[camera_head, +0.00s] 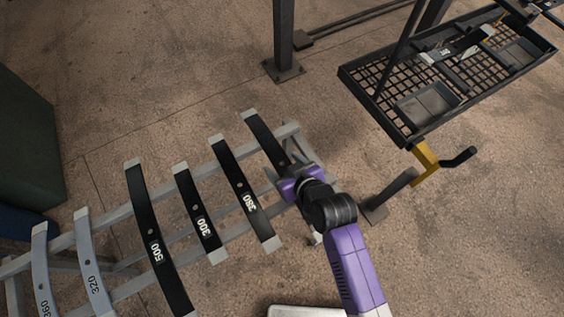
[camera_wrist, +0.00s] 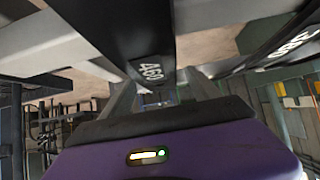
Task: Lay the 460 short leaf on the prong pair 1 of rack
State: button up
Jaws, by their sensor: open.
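The 460 short leaf (camera_head: 262,137) is a black curved strip with light ends. It lies across the right end of two grey rails, and its lower part is hidden by my gripper. Its 460 label shows in the wrist view (camera_wrist: 150,71), just ahead of the fingers. My gripper (camera_head: 291,180) is purple and open at the lower part of this leaf. Its fingers (camera_wrist: 162,95) stand apart on either side of the leaf's line in the wrist view. I cannot tell whether they touch it. I cannot make out a prong pair.
Other black leaves lie to the left on the grey rails (camera_head: 128,210): 500 (camera_head: 143,205), 300 (camera_head: 195,205) and one with a hard-to-read label (camera_head: 238,185). Grey leaves lie further left. A black mesh tray frame (camera_head: 372,98) stands upper right, near a dark post (camera_head: 283,35).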

jog(key=shift+w+a+f, duration=0.3)
jog(key=shift+w+f, duration=0.1)
jog(key=shift+w, duration=0.1)
jog(key=shift+c, duration=0.2)
grip_shut()
jog(key=shift+w+r, duration=0.15)
jog(key=shift+r, duration=0.1)
